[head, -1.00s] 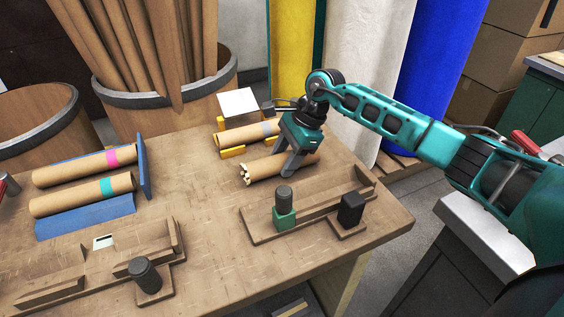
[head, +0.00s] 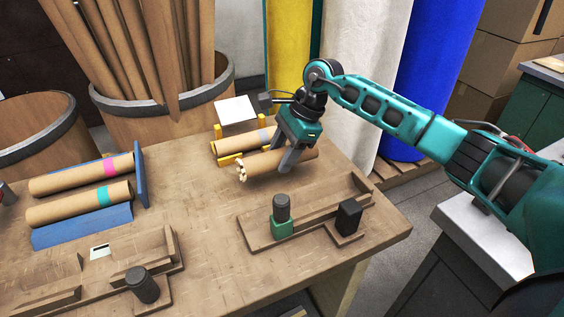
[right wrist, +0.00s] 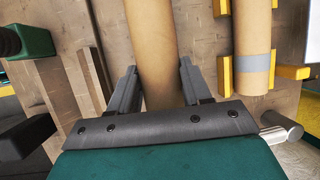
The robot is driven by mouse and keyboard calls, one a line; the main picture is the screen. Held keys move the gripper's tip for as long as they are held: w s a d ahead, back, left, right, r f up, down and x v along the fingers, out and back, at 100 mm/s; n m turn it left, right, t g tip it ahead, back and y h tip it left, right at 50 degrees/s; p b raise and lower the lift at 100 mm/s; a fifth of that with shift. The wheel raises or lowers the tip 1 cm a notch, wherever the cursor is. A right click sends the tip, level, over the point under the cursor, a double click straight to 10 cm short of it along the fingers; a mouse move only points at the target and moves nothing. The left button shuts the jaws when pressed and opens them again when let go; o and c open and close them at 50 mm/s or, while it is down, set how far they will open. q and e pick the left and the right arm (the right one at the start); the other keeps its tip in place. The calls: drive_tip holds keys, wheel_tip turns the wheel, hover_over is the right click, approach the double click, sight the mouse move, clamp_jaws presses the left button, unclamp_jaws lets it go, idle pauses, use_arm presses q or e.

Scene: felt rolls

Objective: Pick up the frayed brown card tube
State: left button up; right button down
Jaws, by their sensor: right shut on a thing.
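The frayed brown card tube (head: 264,165) has a torn, ragged pale left end in the head view. My right gripper (head: 287,168) is shut on it near its middle, with the fingers on either side. The tube seems to be slightly above the table. In the right wrist view the brown tube (right wrist: 152,45) runs between the two grey fingers (right wrist: 155,88); its frayed end is out of that frame. My left gripper is not in view.
A grey-banded tube (head: 233,142) lies on yellow holders just behind. A wooden fixture (head: 315,215) with green and black blocks stands in front. Pink- and teal-banded tubes (head: 60,180) (head: 65,209) rest on a blue rack at left. The table middle is clear.

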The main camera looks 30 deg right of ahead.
sight(282, 151)
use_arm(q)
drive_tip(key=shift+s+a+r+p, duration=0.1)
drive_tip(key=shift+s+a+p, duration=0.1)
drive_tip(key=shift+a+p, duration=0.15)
use_arm(e)
wheel_tip(282, 151, up, 16)
drive_tip(key=shift+r, duration=0.25)
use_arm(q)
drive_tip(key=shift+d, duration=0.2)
use_arm(e)
drive_tip(key=shift+f, duration=0.15)
